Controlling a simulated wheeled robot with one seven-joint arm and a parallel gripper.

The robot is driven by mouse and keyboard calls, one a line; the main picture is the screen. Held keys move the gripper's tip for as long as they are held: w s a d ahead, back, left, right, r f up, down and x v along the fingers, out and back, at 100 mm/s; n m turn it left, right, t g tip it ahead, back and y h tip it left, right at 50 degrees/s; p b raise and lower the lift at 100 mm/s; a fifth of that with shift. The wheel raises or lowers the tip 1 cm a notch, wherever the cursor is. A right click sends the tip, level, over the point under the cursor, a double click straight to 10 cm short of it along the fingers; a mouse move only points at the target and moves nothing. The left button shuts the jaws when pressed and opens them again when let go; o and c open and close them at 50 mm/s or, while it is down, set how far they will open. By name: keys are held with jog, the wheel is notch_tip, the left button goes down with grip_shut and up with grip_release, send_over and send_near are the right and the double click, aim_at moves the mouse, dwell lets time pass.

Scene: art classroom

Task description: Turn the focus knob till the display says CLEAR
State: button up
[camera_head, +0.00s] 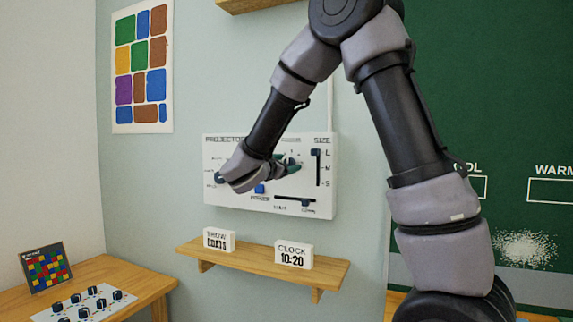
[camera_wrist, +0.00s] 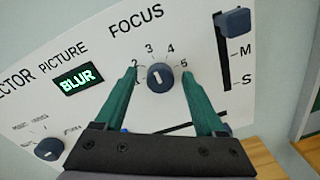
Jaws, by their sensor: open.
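The focus knob (camera_wrist: 160,77) is a round dark blue knob with a white pointer mark, under the word FOCUS in the wrist view. Numbers 2 to 5 are readable around it. The picture display (camera_wrist: 80,80) to its left reads BLUR in green. My gripper (camera_wrist: 160,72) is open, with one green finger on each side of the knob; I cannot tell whether they touch it. In the head view my gripper (camera_head: 283,167) is in front of the white projector panel (camera_head: 222,200) on the wall, and my arm hides the focus knob and display.
A size slider (camera_head: 317,153) is at the panel's right, a blue power switch (camera_head: 260,189) low on it, and another knob (camera_wrist: 49,149) at its lower left. Below, a wooden shelf (camera_head: 255,261) holds SHOW BOATS (camera_head: 219,239) and CLOCK 10:20 (camera_head: 293,254) signs.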

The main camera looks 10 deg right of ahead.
grip_shut()
jog(key=shift+m, duration=0.4)
jog(key=m, duration=0.3)
jog(key=shift+m, duration=2.4)
jog(key=shift+s+f, duration=0.1)
grip_release()
